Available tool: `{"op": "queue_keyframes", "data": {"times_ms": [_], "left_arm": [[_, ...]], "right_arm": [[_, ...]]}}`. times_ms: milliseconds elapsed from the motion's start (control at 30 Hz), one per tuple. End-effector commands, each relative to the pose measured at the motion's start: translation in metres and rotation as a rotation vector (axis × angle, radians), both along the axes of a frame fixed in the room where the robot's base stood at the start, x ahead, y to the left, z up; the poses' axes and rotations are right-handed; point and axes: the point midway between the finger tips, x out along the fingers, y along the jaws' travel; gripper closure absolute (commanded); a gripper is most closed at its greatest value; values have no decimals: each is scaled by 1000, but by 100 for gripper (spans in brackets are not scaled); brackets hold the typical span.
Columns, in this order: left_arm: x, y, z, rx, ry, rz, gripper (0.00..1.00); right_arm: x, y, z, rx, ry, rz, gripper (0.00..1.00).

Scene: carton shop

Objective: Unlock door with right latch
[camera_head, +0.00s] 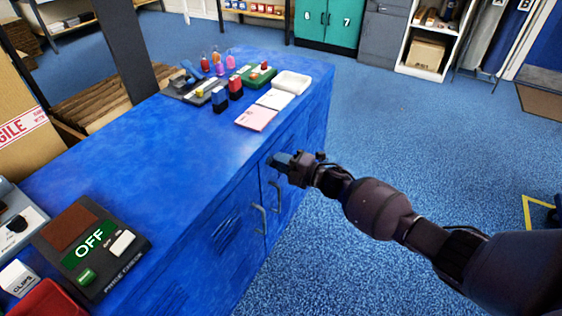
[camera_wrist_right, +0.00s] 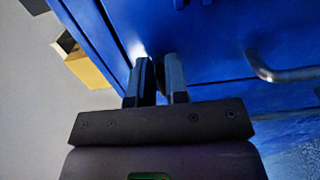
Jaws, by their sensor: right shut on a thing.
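The blue cabinet (camera_head: 205,240) has doors in its front with two metal bar handles (camera_head: 260,220). My right gripper (camera_head: 272,160) reaches in from the right to the upper edge of the cabinet front, above the handles. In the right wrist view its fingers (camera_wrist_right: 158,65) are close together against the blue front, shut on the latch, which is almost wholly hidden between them. One handle (camera_wrist_right: 280,74) shows to the right of the fingers, apart from them. The doors look closed. My left gripper is not in view.
The counter top holds a pink pad (camera_head: 256,118), a white tray (camera_head: 291,83), stamps and small bottles at its far end. The blue carpet right of the cabinet is clear.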

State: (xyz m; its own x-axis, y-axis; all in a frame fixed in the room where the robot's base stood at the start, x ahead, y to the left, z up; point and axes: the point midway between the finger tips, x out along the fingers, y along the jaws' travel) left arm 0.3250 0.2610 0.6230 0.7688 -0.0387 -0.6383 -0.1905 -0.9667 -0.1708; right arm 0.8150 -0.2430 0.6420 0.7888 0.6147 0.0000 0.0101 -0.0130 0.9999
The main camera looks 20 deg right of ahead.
Motion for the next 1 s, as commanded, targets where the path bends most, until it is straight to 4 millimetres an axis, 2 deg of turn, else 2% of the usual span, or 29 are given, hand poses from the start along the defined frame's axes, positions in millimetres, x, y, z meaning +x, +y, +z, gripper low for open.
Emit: {"op": "queue_keyframes", "data": {"times_ms": [33, 67, 167, 567, 733, 1000], "left_arm": [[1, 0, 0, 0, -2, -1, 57], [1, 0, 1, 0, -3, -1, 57], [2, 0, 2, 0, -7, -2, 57], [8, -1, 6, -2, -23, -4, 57], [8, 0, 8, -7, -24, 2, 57], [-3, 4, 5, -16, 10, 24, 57]], "right_arm": [[-1, 1, 0, 0, 0, 2, 100], [-1, 1, 0, 0, 0, 2, 81], [0, 1, 0, 0, 0, 2, 66], [-5, -4, 1, -2, -1, 0, 65], [-22, -18, 3, -2, -4, 0, 65], [-60, -47, 3, -1, -3, 0, 65]]}}
